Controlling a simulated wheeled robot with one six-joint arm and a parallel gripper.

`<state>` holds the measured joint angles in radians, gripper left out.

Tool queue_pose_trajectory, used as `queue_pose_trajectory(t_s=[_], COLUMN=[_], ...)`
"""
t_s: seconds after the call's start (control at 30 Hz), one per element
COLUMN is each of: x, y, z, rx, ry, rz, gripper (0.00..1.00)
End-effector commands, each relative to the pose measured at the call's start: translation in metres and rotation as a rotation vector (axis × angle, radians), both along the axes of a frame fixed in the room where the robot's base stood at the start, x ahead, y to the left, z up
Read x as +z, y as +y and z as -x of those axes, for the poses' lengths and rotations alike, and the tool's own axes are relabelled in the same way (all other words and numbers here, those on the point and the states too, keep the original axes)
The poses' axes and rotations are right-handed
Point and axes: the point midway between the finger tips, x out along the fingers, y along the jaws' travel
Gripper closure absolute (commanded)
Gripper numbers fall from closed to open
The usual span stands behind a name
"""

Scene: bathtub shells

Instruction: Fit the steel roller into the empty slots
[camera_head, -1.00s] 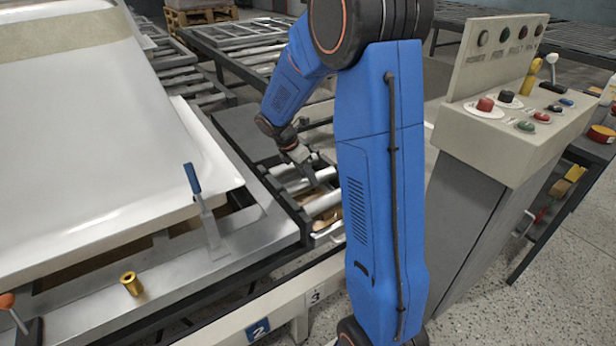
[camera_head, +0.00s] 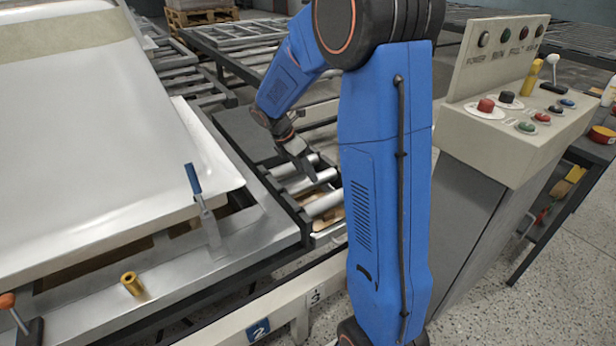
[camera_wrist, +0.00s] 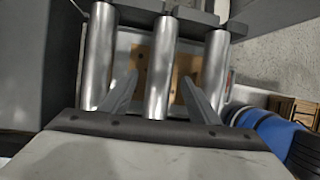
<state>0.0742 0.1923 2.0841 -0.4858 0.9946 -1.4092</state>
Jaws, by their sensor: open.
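Three steel rollers show in the wrist view: a left one (camera_wrist: 98,55), a middle one (camera_wrist: 160,70) and a right one (camera_wrist: 215,65). They lie roughly parallel, across a dark conveyor frame. My gripper (camera_wrist: 158,80) is open, with one finger on each side of the middle roller. I cannot tell whether the fingers touch it. In the head view my gripper (camera_head: 304,166) points down among the rollers, and the near roller (camera_head: 324,203) lies clear of it. The slots at the roller ends are too small or hidden to make out.
A white tub shell (camera_head: 100,130) lies on the metal table at the left, with a blue-handled clamp (camera_head: 200,200) and a brass bushing (camera_head: 131,284) nearby. A control console (camera_head: 520,125) stands to the right. A brown board (camera_wrist: 150,75) shows beneath the rollers.

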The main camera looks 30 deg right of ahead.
Motion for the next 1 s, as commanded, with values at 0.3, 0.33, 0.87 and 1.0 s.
queue_pose_trajectory(t_s=[0.3, 0.33, 0.87, 1.0], x=[0.056, 0.06, 0.104, 0.12], y=[0.023, 0.025, 0.047, 0.058], z=[-0.006, -0.007, 0.033, 0.069], rx=[0.001, 0.001, -0.169, -0.328], ry=[-0.003, -0.003, -0.127, -0.234], rz=[0.0, 0.0, -0.037, -0.077], gripper=[0.44, 0.44, 0.44, 0.44])
